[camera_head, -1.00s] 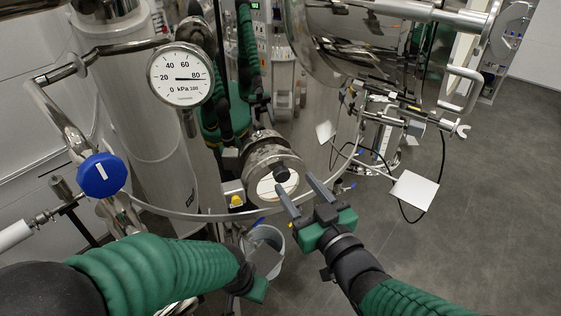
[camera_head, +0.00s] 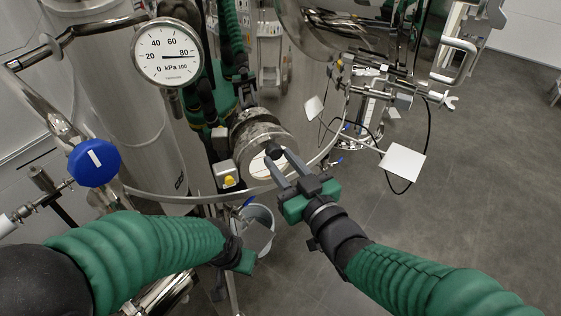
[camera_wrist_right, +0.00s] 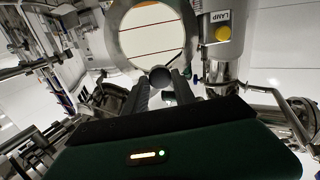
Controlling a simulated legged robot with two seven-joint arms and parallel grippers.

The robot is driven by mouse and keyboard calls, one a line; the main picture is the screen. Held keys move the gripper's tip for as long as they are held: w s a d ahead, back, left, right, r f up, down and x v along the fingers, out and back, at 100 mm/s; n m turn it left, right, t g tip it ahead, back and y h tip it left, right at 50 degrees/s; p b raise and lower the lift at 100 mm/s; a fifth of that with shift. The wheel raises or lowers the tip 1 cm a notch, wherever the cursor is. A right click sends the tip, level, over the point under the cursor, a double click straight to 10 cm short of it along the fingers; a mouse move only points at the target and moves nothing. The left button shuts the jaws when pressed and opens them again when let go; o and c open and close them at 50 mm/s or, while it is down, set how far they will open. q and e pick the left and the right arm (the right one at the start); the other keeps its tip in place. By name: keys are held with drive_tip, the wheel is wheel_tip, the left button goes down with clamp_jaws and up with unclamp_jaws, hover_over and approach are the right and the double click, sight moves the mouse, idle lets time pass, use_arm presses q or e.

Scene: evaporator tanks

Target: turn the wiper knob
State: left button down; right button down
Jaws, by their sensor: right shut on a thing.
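The wiper knob (camera_head: 273,150) is a small dark knob at the lower front of the round sight glass (camera_head: 262,168). My right gripper (camera_head: 279,157) has its two grey fingers on either side of the knob and is shut on it. In the right wrist view the knob (camera_wrist_right: 160,76) shows as a dark round end between the fingertips (camera_wrist_right: 161,82), with the pale, lined glass beyond. My left gripper (camera_head: 244,262) hangs low in the head view, away from the knob. Its fingers are hidden.
A yellow button (camera_head: 229,181) sits left of the sight glass; the wrist view shows it beside a LAMP label (camera_wrist_right: 223,33). A pressure gauge (camera_head: 167,52), a blue valve knob (camera_head: 94,162) and a grey bucket (camera_head: 259,222) are near. Open floor lies at right.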

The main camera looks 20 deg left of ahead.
drive_tip(key=shift+w+f+n+b, duration=0.15)
drive_tip(key=shift+n+b, duration=0.45)
drive_tip(key=shift+b, duration=0.35)
drive_tip(key=shift+d, duration=0.1)
use_arm(q)
drive_tip(key=shift+x, duration=0.8)
use_arm(e)
drive_tip(key=shift+r, duration=0.2)
drive_tip(key=c, duration=1.3)
unclamp_jaws()
drive_tip(key=shift+o, duration=1)
drive_tip(key=shift+w+a, duration=0.1)
drive_tip(key=shift+a, duration=0.15)
drive_tip(key=shift+o, duration=0.5)
drive_tip(key=shift+w+a+f, duration=0.25)
drive_tip(key=shift+w, duration=0.1)
use_arm(q)
drive_tip(key=shift+w+a+f, duration=0.15)
drive_tip(key=shift+w+f, duration=0.05)
drive_tip(key=shift+w, duration=0.1)
use_arm(e)
drive_tip(key=shift+s, duration=0.1)
